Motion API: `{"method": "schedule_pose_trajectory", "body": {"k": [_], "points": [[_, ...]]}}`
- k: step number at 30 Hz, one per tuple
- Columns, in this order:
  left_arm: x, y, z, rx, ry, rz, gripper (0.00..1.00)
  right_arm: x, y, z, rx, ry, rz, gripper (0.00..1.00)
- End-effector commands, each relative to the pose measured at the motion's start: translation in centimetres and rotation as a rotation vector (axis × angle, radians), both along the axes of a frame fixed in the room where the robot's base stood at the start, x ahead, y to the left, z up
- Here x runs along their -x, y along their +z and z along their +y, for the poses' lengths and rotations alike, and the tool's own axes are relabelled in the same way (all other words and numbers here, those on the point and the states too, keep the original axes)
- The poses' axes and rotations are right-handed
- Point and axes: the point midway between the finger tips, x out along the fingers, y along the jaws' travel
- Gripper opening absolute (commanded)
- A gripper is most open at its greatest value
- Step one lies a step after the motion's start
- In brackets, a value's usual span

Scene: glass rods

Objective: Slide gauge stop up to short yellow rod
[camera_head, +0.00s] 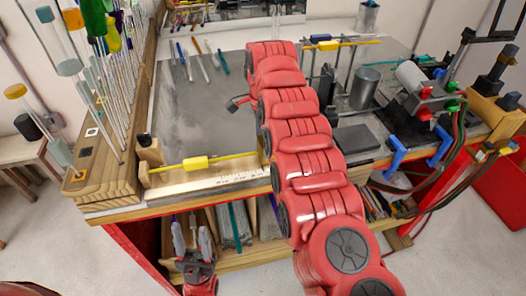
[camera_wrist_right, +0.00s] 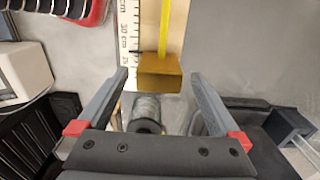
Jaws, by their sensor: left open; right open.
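The yellow rod (camera_head: 226,157) lies along the white ruler of the wooden gauge (camera_head: 215,180) at the table's front edge, with a yellow block (camera_head: 196,163) around its middle. In the right wrist view, the yellow rod (camera_wrist_right: 166,28) runs down to a gold-brown block (camera_wrist_right: 159,72), apparently the gauge stop. I cannot tell whether they touch. My right gripper (camera_wrist_right: 160,77) is open, its fingers on either side of this block with gaps. In the head view, my right arm hides that gripper and the gauge's right end. My left gripper (camera_head: 192,240) is open and empty, below the table edge.
A wooden rack (camera_head: 105,185) with several upright rods stands at the left. Several coloured rods (camera_head: 198,60) lie at the back. A metal cup (camera_head: 365,88), a dark block (camera_head: 357,138) and a clamp device (camera_head: 415,80) stand at the right. The grey middle surface is clear.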

Motion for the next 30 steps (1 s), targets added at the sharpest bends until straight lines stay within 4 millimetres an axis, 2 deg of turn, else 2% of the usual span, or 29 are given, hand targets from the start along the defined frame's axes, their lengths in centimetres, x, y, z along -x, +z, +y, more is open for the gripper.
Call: {"method": "schedule_pose_trajectory", "body": {"k": [1,3,7,9,15,21,30], "points": [[0.0,-0.8,0.0,0.0,0.0,0.0,0.5,-0.2,1.1,-0.3,0.0,-0.003,-0.007,1.0],[0.0,0.3,0.0,0.0,0.0,0.0,0.5,-0.1,2.7,-0.3,0.0,-0.003,0.0,1.0],[0.0,1.3,0.0,0.0,0.0,0.0,0.5,0.0,5.0,-0.3,0.003,-0.001,0.0,1.0],[0.0,3.7,0.0,0.0,0.0,0.0,0.5,0.1,7.3,0.0,0.003,0.002,0.001,1.0],[0.0,7.3,0.0,0.0,0.0,0.0,0.5,0.0,10.7,0.0,0.001,0.0,0.0,1.0],[0.0,9.0,0.0,0.0,0.0,0.0,0.5,0.2,12.5,0.0,0.002,0.001,0.003,1.0],[0.0,9.2,0.0,0.0,0.0,0.0,0.5,0.1,12.7,0.1,0.001,0.001,0.002,1.0]]}}
